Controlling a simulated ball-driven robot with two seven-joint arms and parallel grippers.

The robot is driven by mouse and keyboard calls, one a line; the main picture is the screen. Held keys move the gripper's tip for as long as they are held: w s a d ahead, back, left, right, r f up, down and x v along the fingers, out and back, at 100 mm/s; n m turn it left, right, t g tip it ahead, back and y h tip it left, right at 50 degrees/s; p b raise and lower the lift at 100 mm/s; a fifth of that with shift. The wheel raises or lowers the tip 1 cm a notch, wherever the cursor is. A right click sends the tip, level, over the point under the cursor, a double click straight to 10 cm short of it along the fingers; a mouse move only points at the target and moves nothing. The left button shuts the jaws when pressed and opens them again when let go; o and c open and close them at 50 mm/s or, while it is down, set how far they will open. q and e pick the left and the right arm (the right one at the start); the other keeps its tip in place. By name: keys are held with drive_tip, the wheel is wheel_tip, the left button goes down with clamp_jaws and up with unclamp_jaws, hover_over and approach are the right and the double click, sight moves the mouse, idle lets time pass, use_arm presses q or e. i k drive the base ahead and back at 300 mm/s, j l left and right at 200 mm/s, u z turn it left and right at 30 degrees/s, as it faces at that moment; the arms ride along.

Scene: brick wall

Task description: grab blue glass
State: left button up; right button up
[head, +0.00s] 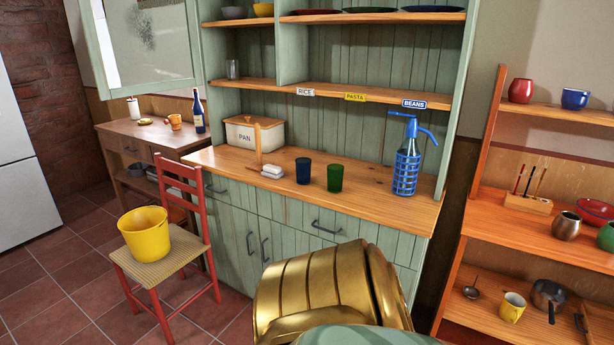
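The blue glass (303,171) stands upright on the wooden counter of the green cupboard, near its front edge. A green glass (335,178) stands just to its right, with a small gap between them. A gold, ribbed part of my own body shows at the bottom centre, below and in front of the counter. Neither of my grippers shows in the head view, and nothing touches the blue glass.
A blue siphon bottle (407,160) stands right on the counter (372,190). A red chair (181,250) with a yellow bucket (146,234) stands front left. Shelves (540,231) are right.

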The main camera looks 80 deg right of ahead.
sight(303, 165)
drive_tip(key=z, duration=2.8)
drive_tip(key=i, duration=0.1)
